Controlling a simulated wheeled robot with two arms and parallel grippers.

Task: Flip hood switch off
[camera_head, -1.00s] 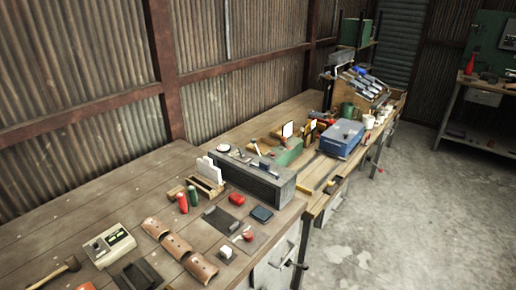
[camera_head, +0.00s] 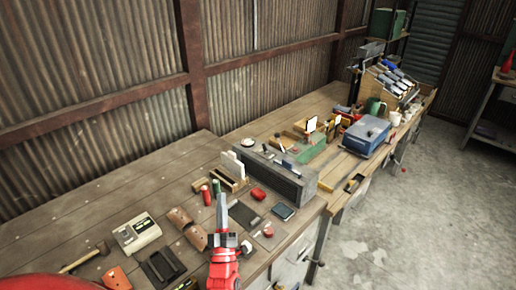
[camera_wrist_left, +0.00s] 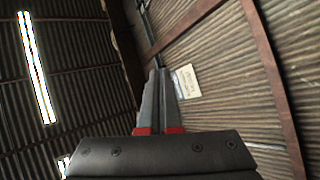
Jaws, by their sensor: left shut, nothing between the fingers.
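I cannot make out a hood or a hood switch in either view. My left gripper (camera_head: 222,200) reaches up from the bottom of the head view over the front of the workbench, on a red arm. Its grey fingers are together with nothing between them. In the left wrist view the shut fingers (camera_wrist_left: 160,78) point up toward corrugated walls, with a small paper sign (camera_wrist_left: 186,81) beyond them. My right gripper is not in view.
The wooden workbench (camera_head: 85,215) holds a beige device (camera_head: 137,233), a mallet (camera_head: 85,258), brown curved pieces (camera_head: 180,217), a long grey block (camera_head: 275,180) and a blue box (camera_head: 367,136). Concrete floor (camera_head: 400,225) is open at right.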

